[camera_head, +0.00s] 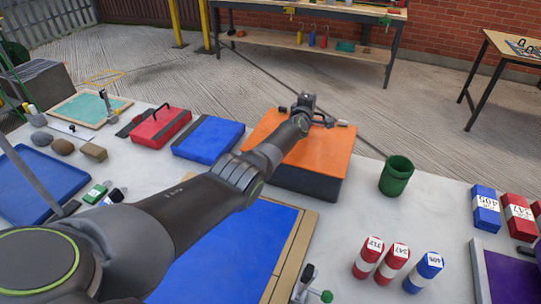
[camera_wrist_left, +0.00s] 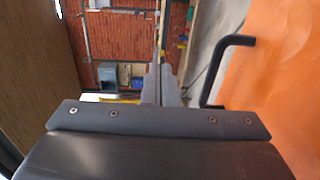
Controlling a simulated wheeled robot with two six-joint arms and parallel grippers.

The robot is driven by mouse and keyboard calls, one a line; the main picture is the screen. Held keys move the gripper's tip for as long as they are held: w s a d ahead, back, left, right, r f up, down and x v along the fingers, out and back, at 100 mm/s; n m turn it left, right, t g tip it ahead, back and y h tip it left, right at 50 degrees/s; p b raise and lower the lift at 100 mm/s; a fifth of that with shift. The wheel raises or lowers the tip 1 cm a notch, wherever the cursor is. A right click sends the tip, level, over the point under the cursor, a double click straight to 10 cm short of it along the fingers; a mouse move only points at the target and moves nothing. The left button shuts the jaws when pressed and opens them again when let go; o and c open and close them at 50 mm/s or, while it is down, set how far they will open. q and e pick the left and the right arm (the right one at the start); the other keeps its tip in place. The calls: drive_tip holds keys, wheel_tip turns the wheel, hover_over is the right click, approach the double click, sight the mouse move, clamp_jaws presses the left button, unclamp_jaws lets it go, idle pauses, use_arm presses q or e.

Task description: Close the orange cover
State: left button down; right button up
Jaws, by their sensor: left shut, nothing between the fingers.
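The orange cover (camera_head: 322,155) tops a dark box (camera_head: 310,183) at the middle of the table and looks flat in the head view. It fills the right side of the left wrist view (camera_wrist_left: 285,75), with a black bent handle (camera_wrist_left: 230,45) at its edge. My left gripper (camera_head: 305,101) is above the cover's far side, and my arm hides part of the cover. In the left wrist view the gripper (camera_wrist_left: 163,85) is shut and empty, left of the handle and apart from it in the picture. My right gripper is not in view.
A green cup (camera_head: 396,175) stands right of the box. Red and blue cans (camera_head: 392,264) stand at front right. A blue box (camera_head: 208,138) and a red case (camera_head: 160,127) are left of the cover. A blue panel (camera_head: 225,255) lies under my arm.

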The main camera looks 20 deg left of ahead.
use_arm(q)
drive_tip(key=shift+w+f+g+b, duration=0.15)
drive_tip(key=shift+w+f+b, duration=0.05)
drive_tip(key=shift+f, duration=0.2)
drive_tip(key=shift+w+f+g+b, duration=0.15)
drive_tip(key=shift+f+b, duration=0.05)
drive_tip(key=shift+f, duration=0.2)
drive_tip(key=shift+w+f, duration=0.1)
drive_tip(key=shift+f, duration=0.25)
drive_tip(key=shift+f+g+b, duration=0.25)
drive_tip(key=shift+g+b, duration=0.05)
drive_tip(key=shift+b, duration=0.1)
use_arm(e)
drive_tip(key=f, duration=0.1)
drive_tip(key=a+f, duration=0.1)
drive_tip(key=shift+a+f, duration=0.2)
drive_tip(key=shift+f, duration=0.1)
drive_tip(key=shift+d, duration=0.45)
